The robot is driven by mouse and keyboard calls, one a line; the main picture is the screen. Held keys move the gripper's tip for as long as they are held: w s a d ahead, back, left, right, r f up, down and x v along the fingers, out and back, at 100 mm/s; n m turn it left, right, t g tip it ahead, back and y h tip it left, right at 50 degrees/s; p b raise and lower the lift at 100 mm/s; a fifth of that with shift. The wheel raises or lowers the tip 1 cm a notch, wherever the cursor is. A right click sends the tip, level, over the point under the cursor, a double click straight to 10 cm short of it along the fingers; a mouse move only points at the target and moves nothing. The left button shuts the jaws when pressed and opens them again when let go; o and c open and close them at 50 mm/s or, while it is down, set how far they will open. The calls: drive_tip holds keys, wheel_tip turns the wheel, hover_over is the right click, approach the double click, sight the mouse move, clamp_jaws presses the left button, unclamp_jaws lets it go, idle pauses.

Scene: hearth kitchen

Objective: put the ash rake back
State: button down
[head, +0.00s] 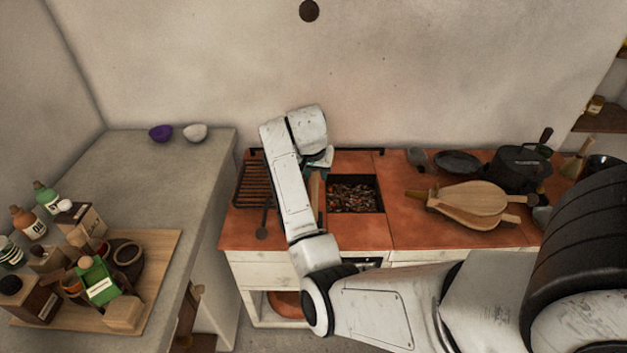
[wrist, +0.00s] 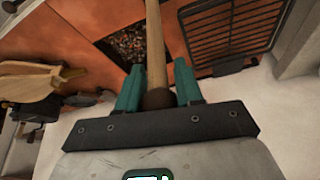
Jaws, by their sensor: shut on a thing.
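The ash rake has a pale wooden handle with a dark rounded end, seen in the wrist view (wrist: 155,45). My gripper (wrist: 158,82) has its teal fingers on both sides of the handle, close to that dark end. The far end of the rake runs out of the top of the wrist view, so its head is not seen. In the head view my gripper (head: 322,160) is over the back of the hearth, mostly behind my arm. A short piece of the wooden handle (head: 315,190) shows beside the arm. A black rail (head: 374,151) runs along the hearth's back edge.
The ember pit (head: 355,196) lies right of my arm, with a black grill rack (head: 252,185) to the left. Bellows (head: 475,205), a dark pan (head: 457,162) and a black pot (head: 520,170) stand right. A loaded wooden tray (head: 160,250) is on the left counter.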

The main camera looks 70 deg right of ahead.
drive_tip(key=shift+w+d+f, duration=0.3)
drive_tip(key=shift+d+f, duration=0.05)
drive_tip(key=shift+f, duration=0.25)
drive_tip(key=shift+w+d+f, duration=0.3)
drive_tip(key=shift+f, duration=0.3)
drive_tip(key=shift+f+p, duration=0.6)
drive_tip(key=shift+f, duration=0.9)
drive_tip(key=c, duration=0.7)
unclamp_jaws()
drive_tip(key=shift+c, duration=0.2)
drive_tip(key=w+b+v, duration=0.1)
drive_tip(key=b+v, duration=0.1)
drive_tip(key=v, duration=1)
drive_tip(key=s+a+f+n+y, duration=0.1)
drive_tip(key=s+a+f+n, duration=0.3)
drive_tip(key=a, duration=0.3)
drive_tip(key=s+a+f+n, duration=0.2)
drive_tip(key=a+f+n, duration=0.1)
drive_tip(key=a+f, duration=0.35)
drive_tip(key=s+a+f+n+y, duration=0.1)
drive_tip(key=s+a+f+n, duration=0.35)
drive_tip(key=a, duration=0.35)
drive_tip(key=s+a+f+n+y, duration=0.2)
drive_tip(key=s+a+n, duration=0.2)
drive_tip(key=s+a, duration=0.3)
drive_tip(key=a, duration=0.3)
drive_tip(key=shift+s+a+f, duration=0.15)
drive_tip(key=shift+s+f, duration=0.05)
drive_tip(key=shift+f, duration=0.2)
